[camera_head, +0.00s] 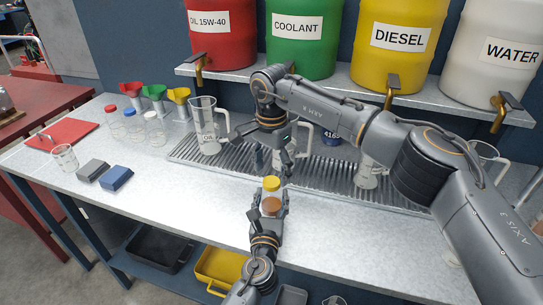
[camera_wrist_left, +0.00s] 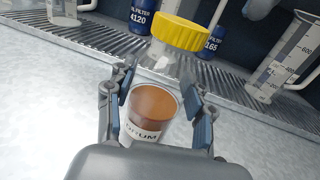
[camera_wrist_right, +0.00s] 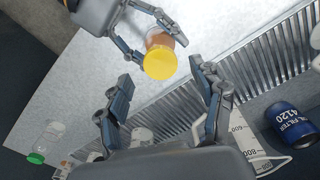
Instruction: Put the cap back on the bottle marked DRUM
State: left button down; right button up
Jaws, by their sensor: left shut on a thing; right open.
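The bottle marked DRUM (camera_wrist_left: 152,108) is clear, with brown liquid inside. My left gripper (camera_head: 270,211) is shut around its body and holds it upright near the front of the bench. The yellow cap (camera_wrist_left: 180,32) sits on top of the bottle; I cannot tell whether it is tight. The cap also shows in the head view (camera_head: 271,183) and in the right wrist view (camera_wrist_right: 160,63). My right gripper (camera_wrist_right: 163,85) is open and empty, a little above the cap, its fingers apart and not touching it.
A drip grate (camera_head: 235,165) with measuring jugs and blue filters lies behind the bottle. Other capped bottles (camera_head: 129,118) and colored funnels (camera_head: 154,93) stand at the left. Grey and blue blocks (camera_head: 116,177) lie nearer. Labelled drums (camera_head: 397,38) stand on the shelf.

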aim_at(271, 200)
jog(key=shift+f, duration=1.35)
jog(key=shift+c, duration=0.4)
jog(key=c, duration=1.2)
